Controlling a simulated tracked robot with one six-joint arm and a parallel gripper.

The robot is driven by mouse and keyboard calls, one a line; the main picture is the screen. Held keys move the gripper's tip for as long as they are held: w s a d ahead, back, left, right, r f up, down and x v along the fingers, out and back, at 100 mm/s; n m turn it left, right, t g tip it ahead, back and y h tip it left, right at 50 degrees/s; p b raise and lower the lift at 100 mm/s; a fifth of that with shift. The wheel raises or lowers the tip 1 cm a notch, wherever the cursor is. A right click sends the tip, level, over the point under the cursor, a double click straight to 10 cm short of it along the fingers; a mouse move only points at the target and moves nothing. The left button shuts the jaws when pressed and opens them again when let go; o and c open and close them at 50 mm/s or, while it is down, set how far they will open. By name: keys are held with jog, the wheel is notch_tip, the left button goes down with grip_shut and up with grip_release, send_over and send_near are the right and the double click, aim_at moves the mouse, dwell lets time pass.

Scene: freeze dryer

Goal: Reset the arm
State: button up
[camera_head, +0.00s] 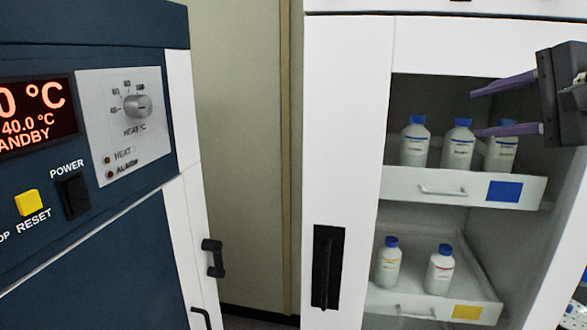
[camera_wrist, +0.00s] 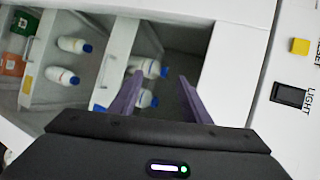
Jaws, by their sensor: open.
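My gripper (camera_head: 505,107) is at the upper right in the head view, in front of the open white cabinet (camera_head: 347,130). Its two purple fingers are spread apart, with nothing between them. In the wrist view my gripper (camera_wrist: 155,100) points at the shelves, with bottles seen beyond the fingers. White bottles with blue caps (camera_head: 415,143) stand on the upper drawer; one is partly hidden behind the lower finger. I cannot tell the exact gap between the fingers and the bottles.
Two more bottles (camera_head: 439,270) stand in the lower drawer (camera_head: 479,285). A dark blue machine (camera_head: 100,230) with a display, knob (camera_head: 138,106), yellow reset button (camera_head: 27,202) and black power switch (camera_head: 73,195) stands at left.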

jog(key=s+a+f+n+g, duration=0.2)
jog(key=a+f+n+g, duration=0.1)
jog(key=a+f, duration=0.55)
jog(key=s+a+f+n+g, duration=0.15)
jog(key=a+f+n, duration=0.35)
jog(key=f, duration=0.6)
jog(key=s+a+f+n+g+h, duration=0.1)
jog(key=s+a+f+n+g, duration=0.1)
jog(key=s+f, duration=0.4)
jog(key=s+a+f+n+g+h, duration=0.1)
jog(key=s+a+f+n, duration=0.4)
jog(key=f, duration=0.9)
jog(key=shift+s+n+g+h, duration=0.3)
jog(key=shift+s+g+h, duration=0.15)
jog(key=shift+s, duration=0.35)
